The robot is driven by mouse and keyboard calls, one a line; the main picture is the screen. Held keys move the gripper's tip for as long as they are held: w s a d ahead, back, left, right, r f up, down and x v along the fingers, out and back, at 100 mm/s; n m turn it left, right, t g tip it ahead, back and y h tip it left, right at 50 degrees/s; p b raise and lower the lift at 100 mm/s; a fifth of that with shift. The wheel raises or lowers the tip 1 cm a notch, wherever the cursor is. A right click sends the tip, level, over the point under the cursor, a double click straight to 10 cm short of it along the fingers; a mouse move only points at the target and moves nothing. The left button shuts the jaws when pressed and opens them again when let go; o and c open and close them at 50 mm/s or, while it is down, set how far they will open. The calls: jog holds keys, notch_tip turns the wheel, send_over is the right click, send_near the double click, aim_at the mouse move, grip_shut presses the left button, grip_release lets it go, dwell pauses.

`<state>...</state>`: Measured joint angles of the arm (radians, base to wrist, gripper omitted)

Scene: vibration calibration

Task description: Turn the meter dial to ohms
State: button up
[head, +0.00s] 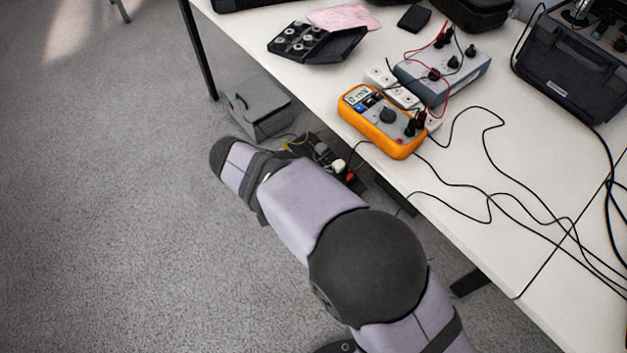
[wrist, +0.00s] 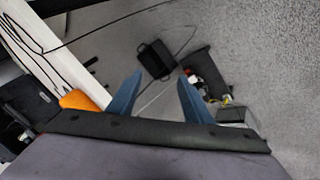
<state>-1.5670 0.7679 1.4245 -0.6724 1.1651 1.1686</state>
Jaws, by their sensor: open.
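The orange multimeter (head: 376,137) lies on the white table near its left edge in the head view. Its display reads something like "0 mV". Its dark round dial (head: 388,115) sits at the middle of its face; the pointer's setting is too small to read. In the wrist view only an orange part of the meter (wrist: 80,101) shows, at the left. My gripper (wrist: 158,88) shows there as two blue fingers, apart and empty, above the floor and beside the table edge. In the head view my arm hides the gripper.
A grey box with posts (head: 443,72) and a white power strip (head: 392,88) stand behind the meter. A black tray (head: 316,44) lies at the back left. A grey case (head: 258,106) stands on the floor.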

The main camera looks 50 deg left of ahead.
jog(key=shift+s+a+r, duration=0.15)
jog(key=shift+a, duration=0.05)
dwell(0.3)
